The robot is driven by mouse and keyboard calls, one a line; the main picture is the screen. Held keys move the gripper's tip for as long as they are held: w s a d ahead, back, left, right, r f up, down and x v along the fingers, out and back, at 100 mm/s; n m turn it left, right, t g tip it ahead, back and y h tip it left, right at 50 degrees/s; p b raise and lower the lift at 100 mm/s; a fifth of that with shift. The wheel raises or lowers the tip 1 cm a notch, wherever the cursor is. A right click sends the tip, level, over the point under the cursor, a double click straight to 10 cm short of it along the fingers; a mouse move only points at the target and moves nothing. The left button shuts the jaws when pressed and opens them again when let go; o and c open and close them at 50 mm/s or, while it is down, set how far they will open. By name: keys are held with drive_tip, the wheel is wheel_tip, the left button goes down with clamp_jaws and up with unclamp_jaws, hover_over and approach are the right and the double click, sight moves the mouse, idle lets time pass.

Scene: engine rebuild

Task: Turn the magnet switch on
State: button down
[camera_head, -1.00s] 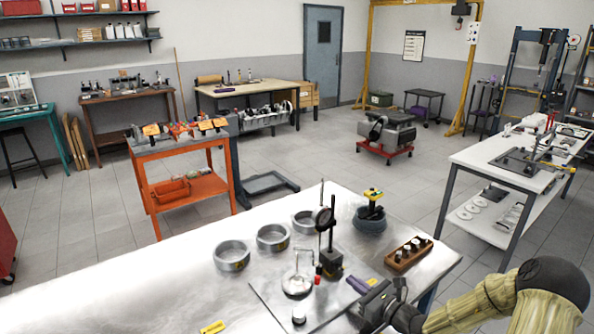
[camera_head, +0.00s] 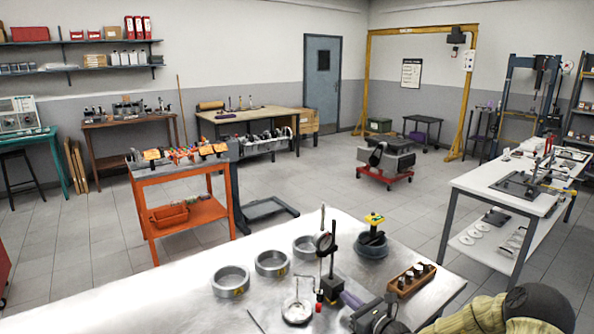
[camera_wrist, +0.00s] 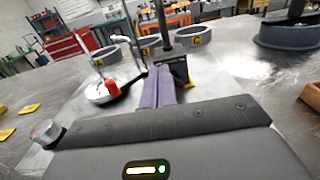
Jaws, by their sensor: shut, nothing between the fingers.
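The magnetic base (camera_head: 332,288) is a black block with an upright post and a round dial gauge (camera_head: 325,242), standing on the metal table. In the wrist view the base (camera_wrist: 181,70) is partly hidden behind my fingers. A small red part (camera_head: 319,296) shows at its left in the head view; a red piece (camera_wrist: 111,87) also shows in the wrist view. I cannot tell which part is the switch or its position. My gripper (camera_head: 346,297) is shut and empty, its purple fingers (camera_wrist: 158,72) pointing at the base, very close; contact is unclear.
Metal rings (camera_head: 231,281) stand left of the base. A round silver piece with a wire handle (camera_head: 296,309) is at its front left. A dark pot with a yellow-topped tool (camera_head: 372,242) is behind, and a wooden block with pegs (camera_head: 411,279) is right.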

sight(342, 284)
drive_tip(key=shift+x, duration=1.05)
drive_tip(key=shift+d+f, duration=0.1)
drive_tip(key=shift+f, duration=0.15)
drive_tip(key=shift+w+d+r, duration=0.1)
drive_tip(key=shift+w+d, duration=0.2)
drive_tip(key=shift+d, duration=0.1)
drive_tip(key=shift+w+d+p, duration=0.2)
drive_tip(key=shift+p, duration=0.2)
drive_tip(key=shift+w+d, duration=0.3)
drive_tip(key=shift+d, duration=0.1)
idle(0.6)
drive_tip(key=shift+w+d+r+p, duration=0.15)
drive_tip(key=shift+r+p, duration=0.1)
drive_tip(key=shift+p, duration=0.15)
